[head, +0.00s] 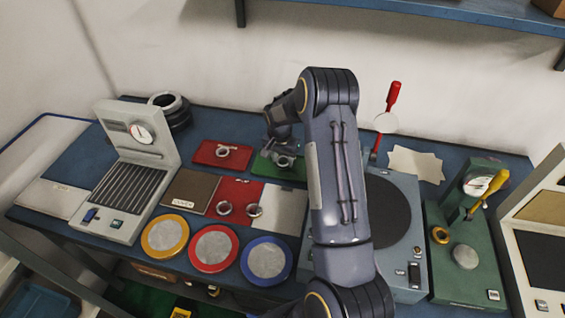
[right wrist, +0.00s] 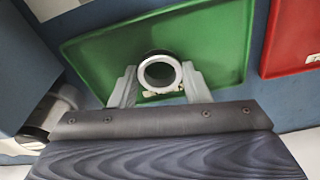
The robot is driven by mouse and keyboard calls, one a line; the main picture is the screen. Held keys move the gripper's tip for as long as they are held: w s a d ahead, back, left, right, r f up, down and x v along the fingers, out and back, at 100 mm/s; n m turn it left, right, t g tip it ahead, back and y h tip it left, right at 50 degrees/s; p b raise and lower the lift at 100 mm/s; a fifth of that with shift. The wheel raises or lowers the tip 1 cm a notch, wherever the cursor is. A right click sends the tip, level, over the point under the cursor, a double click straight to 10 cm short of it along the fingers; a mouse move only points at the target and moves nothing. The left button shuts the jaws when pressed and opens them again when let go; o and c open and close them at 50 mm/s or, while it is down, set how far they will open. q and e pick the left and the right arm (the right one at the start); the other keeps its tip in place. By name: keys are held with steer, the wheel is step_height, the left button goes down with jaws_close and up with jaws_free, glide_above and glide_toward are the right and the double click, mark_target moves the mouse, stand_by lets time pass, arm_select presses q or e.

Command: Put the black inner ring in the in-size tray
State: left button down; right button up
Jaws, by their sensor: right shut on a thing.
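My right gripper (head: 281,156) is at the green tray (head: 262,168), partly hidden by my own arm. In the right wrist view its two fingers (right wrist: 159,88) are shut on a ring (right wrist: 160,56), one on each side. The ring has a bright metal rim and a dark inside. It is over the green tray (right wrist: 90,50), near the tray's edge; I cannot tell whether it touches the tray floor. The held ring also shows in the head view (head: 285,163). Tray labels are too small to read. My left gripper is not in view.
A red tray (head: 207,161) with one ring lies left of the green tray. A gauge stand (head: 150,165) is at left, a round-plate machine (head: 405,283) at right. Yellow, red and blue-rimmed discs line the front.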

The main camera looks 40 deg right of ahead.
steer(key=shift+f, duration=0.25)
steer(key=shift+f, duration=0.1)
steer(key=shift+f, duration=0.15)
steer(key=o, duration=1.1)
